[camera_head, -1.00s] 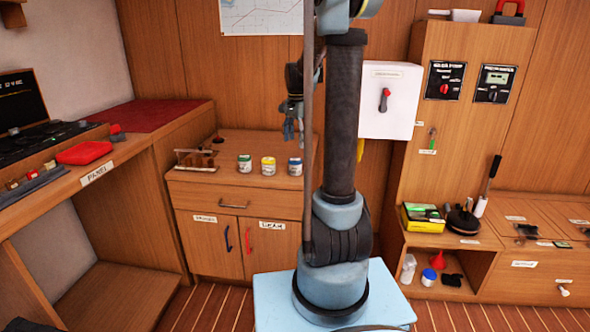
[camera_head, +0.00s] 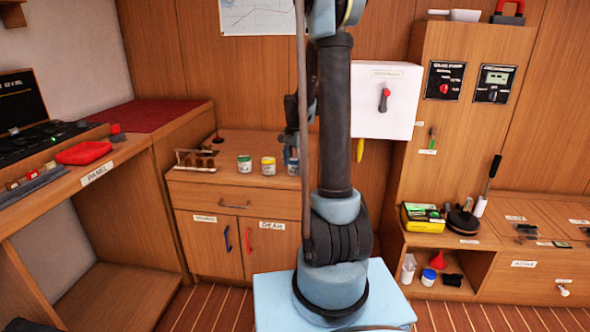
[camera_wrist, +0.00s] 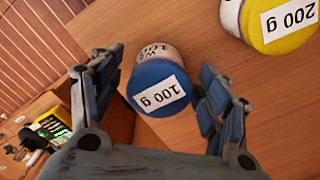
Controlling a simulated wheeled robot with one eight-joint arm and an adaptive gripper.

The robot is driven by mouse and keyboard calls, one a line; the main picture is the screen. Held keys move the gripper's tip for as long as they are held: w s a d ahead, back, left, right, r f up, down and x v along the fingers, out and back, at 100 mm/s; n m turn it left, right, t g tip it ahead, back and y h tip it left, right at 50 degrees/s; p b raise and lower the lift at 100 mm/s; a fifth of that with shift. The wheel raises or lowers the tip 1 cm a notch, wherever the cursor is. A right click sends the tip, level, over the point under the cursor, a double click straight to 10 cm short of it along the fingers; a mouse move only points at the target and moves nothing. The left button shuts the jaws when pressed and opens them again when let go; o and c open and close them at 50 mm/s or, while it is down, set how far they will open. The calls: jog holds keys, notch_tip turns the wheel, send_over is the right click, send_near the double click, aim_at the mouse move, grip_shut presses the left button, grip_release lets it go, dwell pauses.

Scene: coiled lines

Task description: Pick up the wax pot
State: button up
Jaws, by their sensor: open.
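A small white pot with a blue lid (camera_wrist: 160,88) lies between my open fingers (camera_wrist: 158,82) in the wrist view. Its lid reads "100 g", and the side lettering seems to start with W, so it looks like the wax pot. A finger is on each side of it, with a narrow gap at the right; contact cannot be told. In the head view the pot (camera_head: 293,169) stands at the right end of a row on the wooden cabinet, partly hidden by my gripper (camera_head: 291,153) and arm.
A yellow-lidded pot (camera_head: 268,165) marked "200 g" stands close to the left, also in the wrist view (camera_wrist: 280,22). A green-labelled pot (camera_head: 244,163) and a wooden rack (camera_head: 195,160) stand further left. The white wall box (camera_head: 385,100) is at the right.

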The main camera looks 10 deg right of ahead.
jog(key=shift+f, duration=0.35)
jog(key=c, duration=1.2)
